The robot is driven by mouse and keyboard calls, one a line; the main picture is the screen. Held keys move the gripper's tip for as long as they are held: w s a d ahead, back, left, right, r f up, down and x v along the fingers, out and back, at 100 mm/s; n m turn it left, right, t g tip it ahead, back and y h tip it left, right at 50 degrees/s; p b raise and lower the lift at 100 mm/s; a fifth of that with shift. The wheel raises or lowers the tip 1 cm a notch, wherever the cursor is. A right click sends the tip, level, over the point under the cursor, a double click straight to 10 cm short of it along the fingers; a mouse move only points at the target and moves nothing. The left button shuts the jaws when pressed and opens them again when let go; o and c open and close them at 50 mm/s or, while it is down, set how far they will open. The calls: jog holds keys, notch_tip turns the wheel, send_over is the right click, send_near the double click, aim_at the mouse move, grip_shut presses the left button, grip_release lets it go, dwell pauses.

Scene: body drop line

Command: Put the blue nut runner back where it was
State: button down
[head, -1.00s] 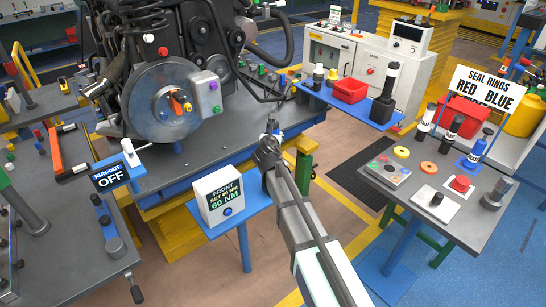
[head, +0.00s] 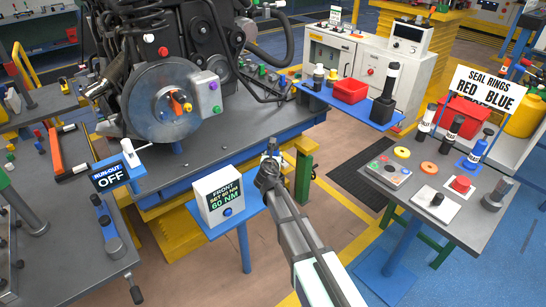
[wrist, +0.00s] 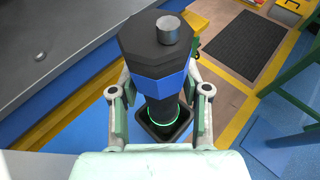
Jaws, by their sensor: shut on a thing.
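The nut runner (wrist: 160,62), black with a blue band and a grey stub on top, stands between the fingers of my gripper (wrist: 159,95) in the wrist view. My gripper is shut on it. Its narrower lower part reaches down toward a square black holder (wrist: 181,134), with a green glowing ring around its lower end. I cannot tell whether it is fully seated. In the head view my gripper (head: 268,172) is beside the right end of the blue shelf with the 60 NM box. My arm hides most of the nut runner and the holder there.
The white 60 NM box (head: 220,198) stands just left of my gripper. The engine bench (head: 235,138) lies behind. A blue shelf with a red bin (head: 350,90) is at the back right. The seal-ring table (head: 455,215) is at the right.

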jog(key=c, duration=0.6)
grip_release()
jog(key=shift+o, duration=0.2)
jog(key=b+v, duration=0.2)
jog(key=v, duration=1)
jog(key=s+d+f+m+g+h, duration=0.1)
jog(key=s+d+f+m+g, duration=0.2)
jog(key=s+d+f+m, duration=0.55)
jog(key=s+d+f+m+g+h, duration=0.1)
jog(key=s+d+f+m+g, duration=0.35)
jog(key=f, duration=0.75)
jog(key=s+d+f+m+g+h, duration=0.1)
jog(key=s+d+f+m+g, duration=0.3)
jog(key=s+d+f, duration=0.55)
jog(key=s+d+f+m+g+y, duration=0.1)
jog(key=s+f+m+g, duration=0.2)
jog(key=s+m, duration=0.3)
jog(key=s+f+m+g+y, duration=0.1)
jog(key=s+f+m+g, duration=0.2)
jog(key=s, duration=1.2)
jog(key=s+d+f+m+g+y, duration=0.1)
jog(key=s+f+m+g, duration=0.2)
jog(key=s+f+m, duration=0.3)
jog(key=shift+s+d+f+m, duration=0.35)
jog(key=shift+s+m, duration=1.45)
jog(key=shift+s, duration=0.35)
